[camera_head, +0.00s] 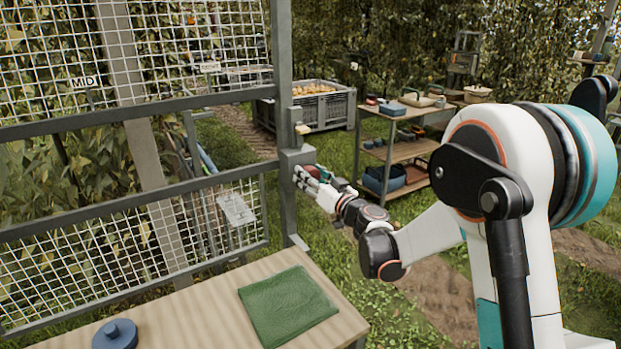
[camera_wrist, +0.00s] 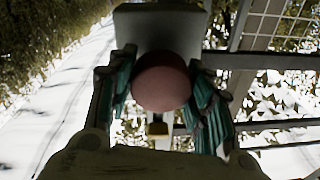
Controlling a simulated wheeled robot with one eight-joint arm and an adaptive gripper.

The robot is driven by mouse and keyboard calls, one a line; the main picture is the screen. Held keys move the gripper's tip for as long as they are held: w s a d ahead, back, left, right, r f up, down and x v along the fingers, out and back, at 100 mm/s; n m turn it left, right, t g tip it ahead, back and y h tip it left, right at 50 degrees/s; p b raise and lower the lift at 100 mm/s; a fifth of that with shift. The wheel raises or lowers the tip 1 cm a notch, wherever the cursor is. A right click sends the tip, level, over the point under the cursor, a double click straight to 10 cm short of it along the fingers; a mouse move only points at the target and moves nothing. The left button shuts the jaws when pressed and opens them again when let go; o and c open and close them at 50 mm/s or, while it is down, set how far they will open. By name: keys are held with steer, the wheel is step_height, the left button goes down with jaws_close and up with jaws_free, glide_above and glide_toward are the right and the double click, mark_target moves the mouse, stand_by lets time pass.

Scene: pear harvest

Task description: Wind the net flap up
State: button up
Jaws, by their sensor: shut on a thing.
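A grey box (camera_head: 292,160) sits on the upright post of the net frame, and it also shows in the wrist view (camera_wrist: 150,25). A dull red round knob (camera_wrist: 162,82) is in front of this box. My gripper (camera_head: 310,174) is at the box, with its teal fingers on both sides of the knob, shut on it; the fingers also show in the wrist view (camera_wrist: 160,92). The band between the two rails shows no net. More net (camera_head: 95,255) fills the lower opening.
A wooden table (camera_head: 185,310) with a green folded cloth (camera_head: 287,305) and a blue round object (camera_head: 115,335) stands in front. Behind are a grey crate of fruit (camera_head: 330,110) and a shelf (camera_head: 400,152) with tools. Grass lies right of the post.

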steer(key=m, duration=0.6)
steer(key=shift+t+h, duration=0.3)
steer(key=m, duration=0.5)
steer(key=m+h, duration=0.1)
steer(key=m, duration=0.4)
steer(key=shift+m+t, duration=0.3)
steer(key=shift+m, duration=0.1)
steer(key=shift+f+m+h, duration=0.1)
steer(key=shift+m+h, duration=0.2)
steer(key=shift+m, duration=2.5)
steer(key=shift+c, duration=0.2)
steer(key=shift+d, duration=0.1)
steer(key=o, duration=1.1)
steer(key=shift+f, duration=0.1)
